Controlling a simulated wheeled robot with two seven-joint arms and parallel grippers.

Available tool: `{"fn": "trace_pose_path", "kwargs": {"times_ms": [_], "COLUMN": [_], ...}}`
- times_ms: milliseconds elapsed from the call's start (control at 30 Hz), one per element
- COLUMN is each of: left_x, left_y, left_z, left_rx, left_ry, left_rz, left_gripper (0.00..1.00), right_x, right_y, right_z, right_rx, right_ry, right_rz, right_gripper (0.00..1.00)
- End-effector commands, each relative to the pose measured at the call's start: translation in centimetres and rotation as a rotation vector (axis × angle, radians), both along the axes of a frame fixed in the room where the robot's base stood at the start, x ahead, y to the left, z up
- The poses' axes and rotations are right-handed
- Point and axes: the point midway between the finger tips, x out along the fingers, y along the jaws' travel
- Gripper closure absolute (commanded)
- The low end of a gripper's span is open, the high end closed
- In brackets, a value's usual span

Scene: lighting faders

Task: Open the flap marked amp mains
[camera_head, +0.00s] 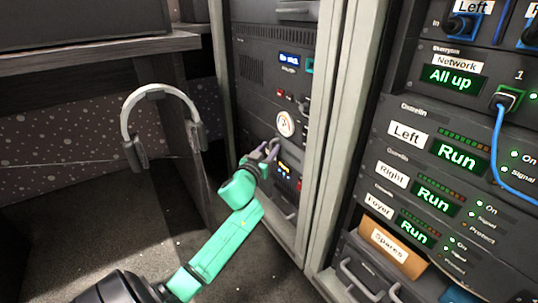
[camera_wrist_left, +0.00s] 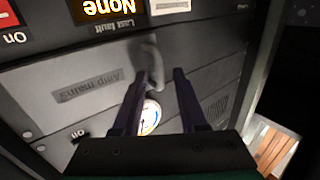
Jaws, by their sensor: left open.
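In the left wrist view, which is upside down, the grey flap (camera_wrist_left: 45,100) carries a label (camera_wrist_left: 90,85) reading "Amp mains". It looks closed, lying flat in the rack panel. A rounded grey handle (camera_wrist_left: 152,58) stands out at its right side in that view. My left gripper (camera_wrist_left: 160,74) is open, with its two dark fingers either side of the handle; I cannot tell whether they touch it. In the head view my left gripper (camera_head: 269,151) is at the rack front below a round white gauge (camera_head: 286,123), hiding much of the flap. My right gripper is not in view.
The rack's pale upright (camera_head: 319,130) stands just right of my left gripper. A second rack with Run displays (camera_head: 460,155) and a blue cable (camera_head: 497,150) fills the right. Headphones (camera_head: 158,95) hang at left under a desk (camera_head: 100,50).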

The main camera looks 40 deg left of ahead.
Motion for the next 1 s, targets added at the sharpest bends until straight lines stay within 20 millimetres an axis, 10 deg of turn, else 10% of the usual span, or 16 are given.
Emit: {"fn": "trace_pose_path", "kwargs": {"times_ms": [233,367,1000], "left_x": [0.16,0.14,0.12], "left_y": [0.07,0.06,0.04], "left_z": [0.06,0.05,0.01], "left_rx": [0.0,0.0,0.0], "left_ry": [0.001,0.001,0.001], "left_rz": [0.0,0.0,0.0], "left_gripper": [0.58,1.0,1.0], "right_x": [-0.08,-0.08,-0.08], "right_y": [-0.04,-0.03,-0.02], "right_z": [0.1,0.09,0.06], "right_rx": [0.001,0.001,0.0], "right_ry": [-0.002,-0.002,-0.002], "right_rz": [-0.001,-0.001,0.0], "right_gripper": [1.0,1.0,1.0]}}
